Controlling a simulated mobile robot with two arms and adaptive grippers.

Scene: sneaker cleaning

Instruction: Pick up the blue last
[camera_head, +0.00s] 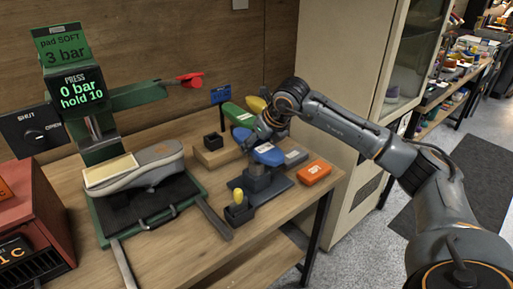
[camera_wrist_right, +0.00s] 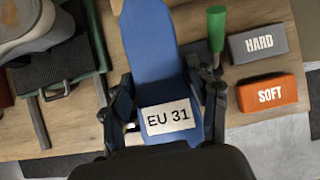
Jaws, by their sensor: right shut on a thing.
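The blue last (camera_head: 268,155) is above the dark grey stand (camera_head: 272,188) near the right part of the bench. In the right wrist view the last (camera_wrist_right: 152,45) points away from me and carries a white "EU 31" label. My right gripper (camera_head: 262,130) reaches it from above and behind. Its fingers (camera_wrist_right: 163,100) lie on both sides of the last and are shut on it. I cannot tell whether the last still touches the stand's post. My left gripper is not in view.
Green (camera_head: 238,114) and yellow (camera_head: 256,104) lasts stand behind. A grey "HARD" block (camera_wrist_right: 258,44) and an orange "SOFT" block (camera_wrist_right: 267,94) lie to the right. The press (camera_head: 100,130) holds a grey sneaker (camera_head: 150,168) at left. A black holder (camera_head: 238,215) stands in front.

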